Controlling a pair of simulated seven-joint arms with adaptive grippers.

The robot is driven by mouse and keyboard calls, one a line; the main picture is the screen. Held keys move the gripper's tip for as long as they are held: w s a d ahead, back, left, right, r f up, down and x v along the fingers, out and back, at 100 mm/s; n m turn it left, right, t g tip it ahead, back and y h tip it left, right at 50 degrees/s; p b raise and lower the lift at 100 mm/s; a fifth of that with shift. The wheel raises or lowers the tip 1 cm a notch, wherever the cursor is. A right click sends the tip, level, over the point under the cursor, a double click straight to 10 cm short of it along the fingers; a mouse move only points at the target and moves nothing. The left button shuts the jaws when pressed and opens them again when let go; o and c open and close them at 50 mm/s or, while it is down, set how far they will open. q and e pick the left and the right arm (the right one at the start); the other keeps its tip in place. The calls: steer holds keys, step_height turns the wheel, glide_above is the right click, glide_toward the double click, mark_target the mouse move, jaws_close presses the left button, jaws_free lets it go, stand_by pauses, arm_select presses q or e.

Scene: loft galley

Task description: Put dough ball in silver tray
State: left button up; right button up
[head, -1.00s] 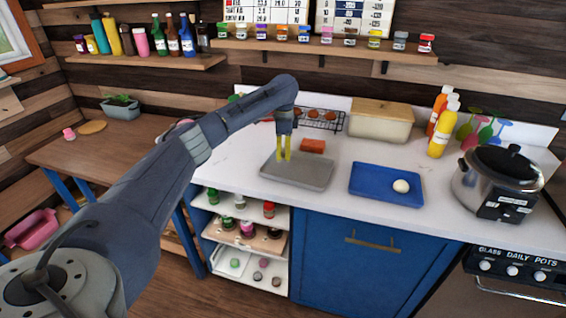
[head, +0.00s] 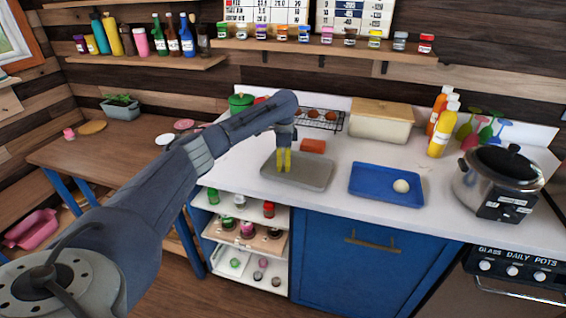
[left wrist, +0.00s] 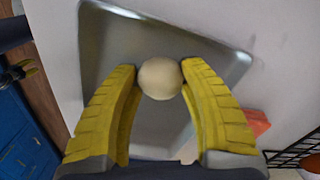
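My left gripper (head: 284,172) points down over the silver tray (head: 318,178) on the white counter. In the left wrist view its yellow fingers (left wrist: 160,80) are closed against both sides of a pale dough ball (left wrist: 160,78), with the silver tray (left wrist: 106,50) behind it. This ball does not show in the head view. Another pale ball (head: 401,186) lies on the blue tray (head: 370,183) to the right. A dark part with yellow fingers, apparently my right gripper (left wrist: 28,70), shows small at the left wrist view's edge; its opening is unclear.
An orange-red block (head: 312,146) lies just behind the silver tray, near a dark wire rack (head: 335,121). A beige bin (head: 381,122) stands behind the blue tray. A steel pot (head: 497,180) and bottles (head: 441,130) are at the right. Counter shows between the trays.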

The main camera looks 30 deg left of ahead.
arm_select(q)
steer(key=o, duration=0.4)
steer(key=shift+c, duration=0.2)
steer(key=shift+r, duration=0.1)
step_height(320, 180, up, 12)
stand_by(0.4)
